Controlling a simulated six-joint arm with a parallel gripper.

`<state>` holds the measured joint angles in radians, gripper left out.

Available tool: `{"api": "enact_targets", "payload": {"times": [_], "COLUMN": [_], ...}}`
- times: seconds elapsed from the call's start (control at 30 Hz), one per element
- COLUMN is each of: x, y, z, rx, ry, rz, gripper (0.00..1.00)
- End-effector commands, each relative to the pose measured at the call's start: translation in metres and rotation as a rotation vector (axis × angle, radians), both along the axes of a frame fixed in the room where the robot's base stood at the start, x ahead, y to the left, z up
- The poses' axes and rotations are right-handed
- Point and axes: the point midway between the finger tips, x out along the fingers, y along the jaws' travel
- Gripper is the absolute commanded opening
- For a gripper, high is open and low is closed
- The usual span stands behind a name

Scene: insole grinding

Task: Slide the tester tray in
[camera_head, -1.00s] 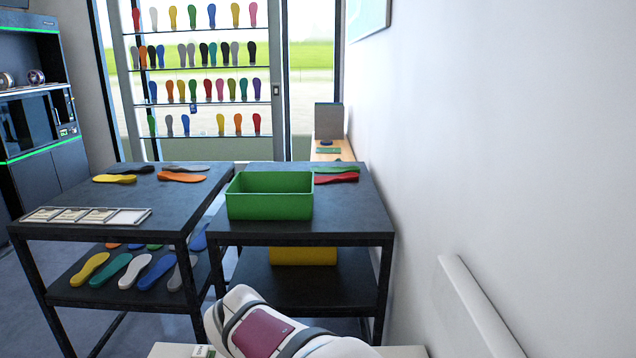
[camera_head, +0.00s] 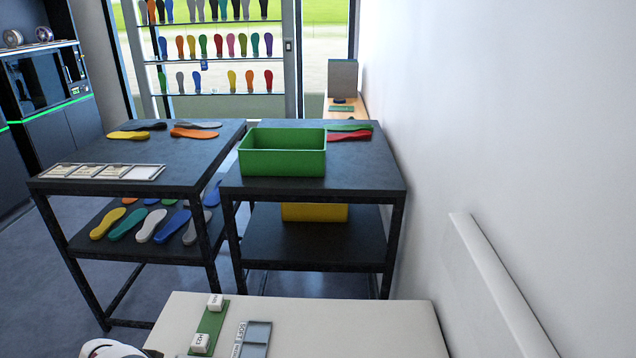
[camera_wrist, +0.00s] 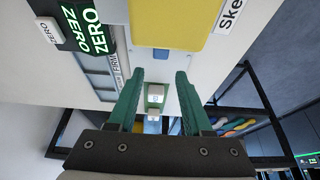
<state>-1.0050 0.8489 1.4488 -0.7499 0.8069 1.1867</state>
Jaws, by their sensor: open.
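My gripper (camera_wrist: 160,74) is open in the wrist view, its two green fingers apart with nothing held between them. Beyond the fingertips is a green strip (camera_head: 211,325) with white blocks on it, on the white bench; I cannot tell the gap to it. A grey compartmented tray (camera_head: 256,340) lies right of this strip in the head view, with a "SOFT" label on its left side. A grey tray edge with a "FIRM" label (camera_wrist: 115,68) shows left of the fingers in the wrist view. I cannot tell which piece is the tester tray.
The white bench (camera_head: 380,330) is clear on its right. A yellow pad (camera_wrist: 170,22) and a "ZERO" display (camera_wrist: 88,28) show in the wrist view. Dark tables (camera_head: 370,170) behind carry a green bin (camera_head: 283,163) and insoles. A wall runs along the right.

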Motion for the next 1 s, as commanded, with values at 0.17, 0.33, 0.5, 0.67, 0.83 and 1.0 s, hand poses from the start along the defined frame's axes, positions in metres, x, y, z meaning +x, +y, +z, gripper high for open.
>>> {"api": "enact_targets", "payload": {"times": [0.17,0.33,0.5,0.67,0.83,1.0], "x": [0.000,0.000,-0.003,-0.011,-0.012,-0.012], "y": [0.000,0.000,-0.001,0.000,-0.001,-0.001], "z": [-0.006,-0.006,-0.006,-0.006,-0.006,-0.006], "rx": [0.000,0.000,-0.001,-0.001,-0.001,-0.001], "ry": [0.000,0.000,0.001,0.001,0.001,0.001], "rz": [-0.002,-0.002,0.000,-0.001,-0.001,-0.001], "gripper": [0.50,0.50,0.50,0.50,0.50,0.50]}}
